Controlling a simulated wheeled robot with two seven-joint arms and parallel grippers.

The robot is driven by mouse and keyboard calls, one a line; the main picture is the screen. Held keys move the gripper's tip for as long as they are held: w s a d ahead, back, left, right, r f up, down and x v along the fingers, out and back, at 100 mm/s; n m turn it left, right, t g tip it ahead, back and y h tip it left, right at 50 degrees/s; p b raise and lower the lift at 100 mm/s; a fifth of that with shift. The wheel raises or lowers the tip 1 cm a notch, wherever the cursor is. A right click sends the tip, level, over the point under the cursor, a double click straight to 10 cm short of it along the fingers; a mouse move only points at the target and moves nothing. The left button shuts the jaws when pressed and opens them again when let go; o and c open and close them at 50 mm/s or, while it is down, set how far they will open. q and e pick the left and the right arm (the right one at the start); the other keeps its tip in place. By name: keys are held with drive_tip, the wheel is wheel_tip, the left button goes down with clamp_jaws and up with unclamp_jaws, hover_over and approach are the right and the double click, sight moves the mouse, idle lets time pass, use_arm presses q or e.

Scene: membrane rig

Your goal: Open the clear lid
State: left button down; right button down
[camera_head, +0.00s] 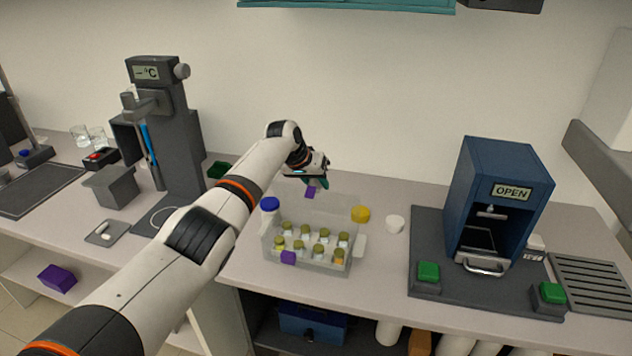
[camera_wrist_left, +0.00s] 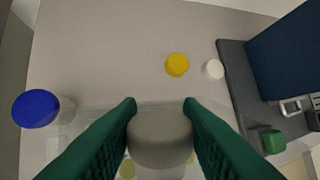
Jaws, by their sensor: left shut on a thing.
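A clear box (camera_head: 322,266) stands on the bench with several olive-capped vials in it. Its clear walls and lid are hard to tell apart, so I cannot tell how far the lid is raised. A purple tag (camera_head: 288,257) is on the box front, and another purple piece (camera_head: 309,193) shows just under my left gripper. My left gripper (camera_head: 318,182) is above the back of the box. In the left wrist view its green fingers (camera_wrist_left: 160,122) are shut on a grey rounded knob (camera_wrist_left: 160,138), which hides what lies under it.
A blue-capped bottle (camera_head: 269,206) stands at the box's left. A yellow cap (camera_head: 361,214) and a white cup (camera_head: 395,224) are right of it. A blue press (camera_head: 490,200) with green buttons stands farther right, a dark grey stand (camera_head: 178,150) at left.

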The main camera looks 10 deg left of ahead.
use_arm(q)
drive_tip(key=shift+r, duration=0.1)
drive_tip(key=c, duration=1)
unclamp_jaws()
drive_tip(key=shift+s+a+r, duration=0.2)
drive_tip(key=shift+s+r, duration=0.05)
drive_tip(key=shift+r, duration=0.3)
drive_tip(key=b+v, duration=0.3)
drive_tip(key=v, duration=0.7)
drive_tip(key=shift+s+r, duration=0.25)
drive_tip(key=shift+a, duration=0.1)
